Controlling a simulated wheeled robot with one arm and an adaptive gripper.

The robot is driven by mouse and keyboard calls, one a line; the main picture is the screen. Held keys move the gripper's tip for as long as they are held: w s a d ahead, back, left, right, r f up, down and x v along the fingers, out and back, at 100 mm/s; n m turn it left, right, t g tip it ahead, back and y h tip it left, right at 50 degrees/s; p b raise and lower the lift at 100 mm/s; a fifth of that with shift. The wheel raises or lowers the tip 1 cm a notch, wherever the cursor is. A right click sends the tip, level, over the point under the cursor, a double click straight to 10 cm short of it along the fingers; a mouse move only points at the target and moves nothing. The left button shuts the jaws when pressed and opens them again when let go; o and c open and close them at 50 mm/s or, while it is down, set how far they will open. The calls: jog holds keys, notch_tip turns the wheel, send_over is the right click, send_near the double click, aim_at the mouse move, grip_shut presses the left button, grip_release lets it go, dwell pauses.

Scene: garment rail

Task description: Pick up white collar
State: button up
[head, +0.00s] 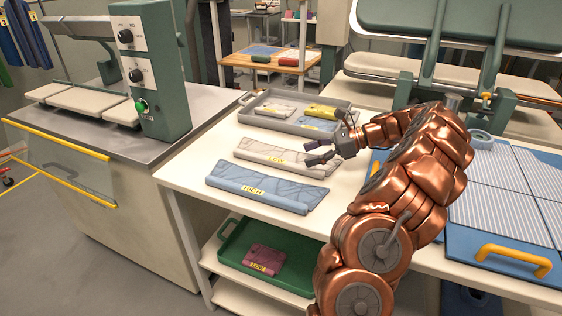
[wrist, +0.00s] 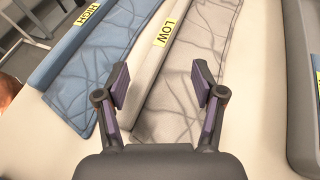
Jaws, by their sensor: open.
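A pale white-grey collar (head: 262,152) with faint dark crease lines and a yellow LOW label lies flat on the white table. It also shows in the wrist view (wrist: 200,60), running diagonally across the picture. My gripper (head: 313,153) is open and empty at the collar's right end in the head view. In the wrist view my gripper (wrist: 160,85) has its two fingertips spread, with the collar below and between them. I cannot tell how high the fingertips are above it. A blue collar (head: 262,188) labelled HIGH lies parallel and nearer the front edge.
A grey tray (head: 245,117) with white, yellow and blue pieces sits behind the collars. A blue striped board (head: 500,195) with a yellow handle is at right. A green tray (head: 230,250) with a maroon LOW piece (head: 265,259) is on the lower shelf.

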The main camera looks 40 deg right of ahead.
aim_at(286, 162)
jog(key=shift+x, duration=3.8)
jog(key=shift+s+a, duration=0.1)
grip_shut()
